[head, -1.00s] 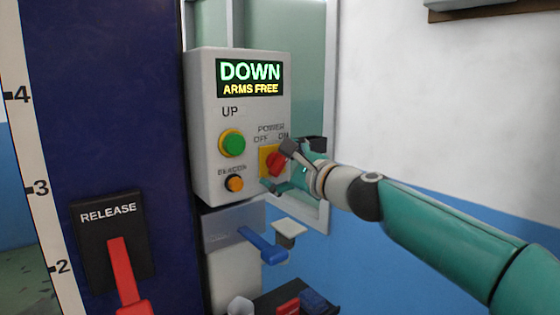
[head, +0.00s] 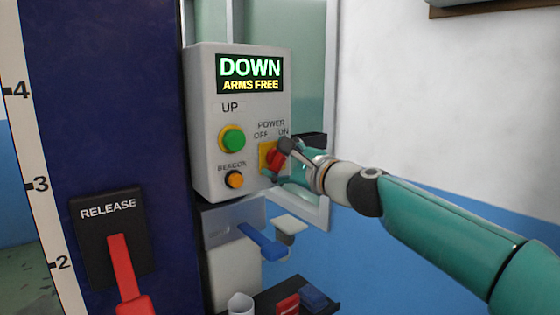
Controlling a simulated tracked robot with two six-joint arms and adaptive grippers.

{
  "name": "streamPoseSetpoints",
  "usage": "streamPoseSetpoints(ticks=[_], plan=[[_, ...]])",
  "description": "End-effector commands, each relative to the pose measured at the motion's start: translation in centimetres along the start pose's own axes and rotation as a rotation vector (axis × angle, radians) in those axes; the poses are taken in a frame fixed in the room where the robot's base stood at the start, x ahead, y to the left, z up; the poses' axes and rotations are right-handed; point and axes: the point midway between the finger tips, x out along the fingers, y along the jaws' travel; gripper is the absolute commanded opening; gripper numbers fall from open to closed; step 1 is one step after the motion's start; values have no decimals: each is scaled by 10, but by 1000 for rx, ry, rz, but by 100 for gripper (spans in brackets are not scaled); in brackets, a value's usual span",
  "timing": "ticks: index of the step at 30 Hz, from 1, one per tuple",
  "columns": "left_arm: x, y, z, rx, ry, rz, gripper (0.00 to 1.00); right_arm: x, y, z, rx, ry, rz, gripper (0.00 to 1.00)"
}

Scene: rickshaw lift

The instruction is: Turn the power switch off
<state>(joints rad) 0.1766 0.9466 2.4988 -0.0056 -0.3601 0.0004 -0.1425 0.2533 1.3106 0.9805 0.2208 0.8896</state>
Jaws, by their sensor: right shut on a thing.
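The power switch (head: 273,158) is a red rotary knob on a yellow plate, low on the right of the grey control box (head: 207,130). "OFF" and "ON" are printed above it. My right gripper (head: 277,162) is shut on the red knob, its dark fingers around it, and partly hides it. The knob looks tilted, its upper end leaning toward the "ON" side. The display (head: 250,75) on the box reads "DOWN" and "ARMS FREE". My left gripper is not in view.
A green button (head: 232,139) under "UP" and an orange beacon button (head: 235,180) are left of the switch. A red release lever (head: 124,270) is on the blue post at left. A blue lever (head: 262,242) and a small dark tray (head: 266,297) are below the box.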

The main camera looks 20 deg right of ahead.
Motion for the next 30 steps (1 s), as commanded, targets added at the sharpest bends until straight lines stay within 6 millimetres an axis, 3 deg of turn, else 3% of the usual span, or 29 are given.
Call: streamPoseSetpoints(ticks=[8, 30], plan=[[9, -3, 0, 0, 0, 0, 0, 1, 5, 0, -174, -4, 6, 29], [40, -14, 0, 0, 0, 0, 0, 2, 13, -4, -872, -8, 12, 29]])
